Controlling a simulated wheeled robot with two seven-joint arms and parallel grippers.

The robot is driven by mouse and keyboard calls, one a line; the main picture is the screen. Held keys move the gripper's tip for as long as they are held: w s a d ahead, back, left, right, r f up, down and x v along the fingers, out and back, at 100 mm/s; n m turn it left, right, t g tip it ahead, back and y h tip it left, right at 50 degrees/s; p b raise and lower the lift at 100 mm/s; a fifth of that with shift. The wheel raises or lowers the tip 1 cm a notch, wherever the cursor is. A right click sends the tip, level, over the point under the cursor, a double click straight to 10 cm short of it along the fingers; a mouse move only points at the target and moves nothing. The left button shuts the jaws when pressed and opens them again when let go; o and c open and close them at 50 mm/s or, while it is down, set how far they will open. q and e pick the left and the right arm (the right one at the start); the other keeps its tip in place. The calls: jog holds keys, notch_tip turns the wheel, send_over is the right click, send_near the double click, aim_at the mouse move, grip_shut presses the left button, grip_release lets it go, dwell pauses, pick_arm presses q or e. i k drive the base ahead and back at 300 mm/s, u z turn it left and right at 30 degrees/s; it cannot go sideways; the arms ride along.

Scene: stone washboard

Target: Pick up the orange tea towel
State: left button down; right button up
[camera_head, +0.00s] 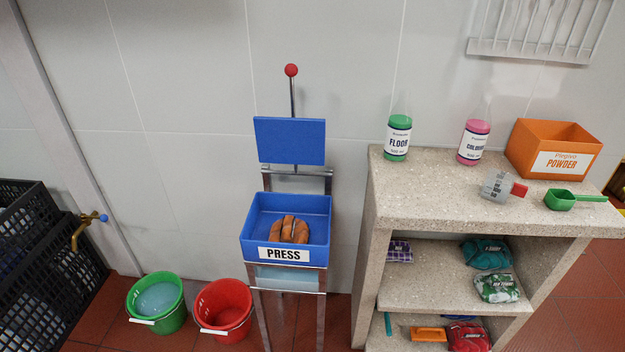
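A crumpled orange-brown cloth (289,230), which looks like the orange tea towel, lies in the blue tray (247,238) labelled PRESS. The tray stands on a metal frame in the middle of the view. The cloth's lower edge is partly hidden by the tray's front wall. Neither of my grippers is in view.
A blue press plate (290,141) with a red-knobbed rod (291,71) is raised above the tray. A stone shelf (440,215) stands close on the right with bottles on top and folded cloths below. A green bucket (157,302) and red bucket (223,310) stand left.

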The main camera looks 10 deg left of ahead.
aim_at(289, 229)
jog(key=u, duration=0.55)
jog(key=k, duration=0.65)
jog(key=u, duration=1.1)
jog(key=i, duration=1.05)
jog(key=z, duration=0.7)
jog(key=i, duration=0.75)
jog(key=z, duration=0.85)
